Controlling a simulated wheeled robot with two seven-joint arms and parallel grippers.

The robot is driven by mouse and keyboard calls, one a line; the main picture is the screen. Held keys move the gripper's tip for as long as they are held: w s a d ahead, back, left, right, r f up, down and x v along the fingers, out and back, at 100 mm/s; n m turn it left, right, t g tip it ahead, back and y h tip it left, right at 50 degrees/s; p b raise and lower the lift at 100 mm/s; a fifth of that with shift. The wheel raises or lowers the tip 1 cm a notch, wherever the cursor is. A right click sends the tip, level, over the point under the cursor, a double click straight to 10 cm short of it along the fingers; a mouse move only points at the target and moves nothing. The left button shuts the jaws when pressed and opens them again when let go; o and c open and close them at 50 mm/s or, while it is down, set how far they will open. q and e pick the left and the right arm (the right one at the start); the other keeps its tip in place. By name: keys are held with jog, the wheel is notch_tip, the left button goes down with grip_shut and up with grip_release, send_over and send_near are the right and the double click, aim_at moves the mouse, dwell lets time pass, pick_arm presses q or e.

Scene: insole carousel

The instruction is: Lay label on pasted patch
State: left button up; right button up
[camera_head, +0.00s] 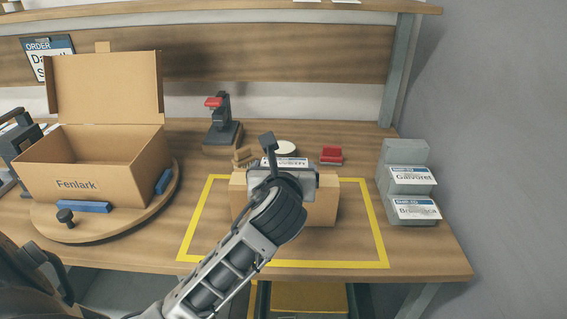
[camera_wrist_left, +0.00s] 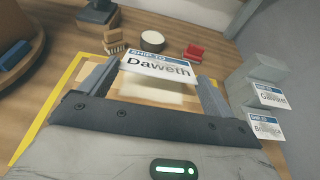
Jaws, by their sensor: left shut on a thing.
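My left gripper (camera_wrist_left: 160,80) is shut on a white label (camera_wrist_left: 160,63) with a blue "SHIP TO" band and the name "Daweth". The label is held by its sides, roughly flat, over the closed cardboard box (camera_head: 325,205). In the head view the label (camera_head: 284,162) shows just beyond the wrist. A paler patch (camera_wrist_left: 150,93) shows on the box top below the label in the wrist view. The label seems to be above the box; whether it touches is hard to tell. The gripper and wrist hide much of the box top in the head view. My right gripper is not in view.
A yellow outline (camera_head: 380,230) surrounds the box. Behind it are a brush (camera_head: 243,156), a white round dish (camera_head: 284,147) and a red-topped block (camera_head: 331,155). A label stand (camera_head: 405,153) is at right. An open "Fenlark" box (camera_head: 100,180) sits on a turntable (camera_head: 130,222) at left.

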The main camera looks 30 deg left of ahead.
pick_arm(q)
jog(key=shift+f+b, duration=0.45)
jog(key=shift+f, duration=1.05)
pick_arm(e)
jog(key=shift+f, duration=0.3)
pick_arm(q)
jog(key=o, duration=0.7)
jog(key=p+v, duration=0.2)
jog(key=v, duration=1.4)
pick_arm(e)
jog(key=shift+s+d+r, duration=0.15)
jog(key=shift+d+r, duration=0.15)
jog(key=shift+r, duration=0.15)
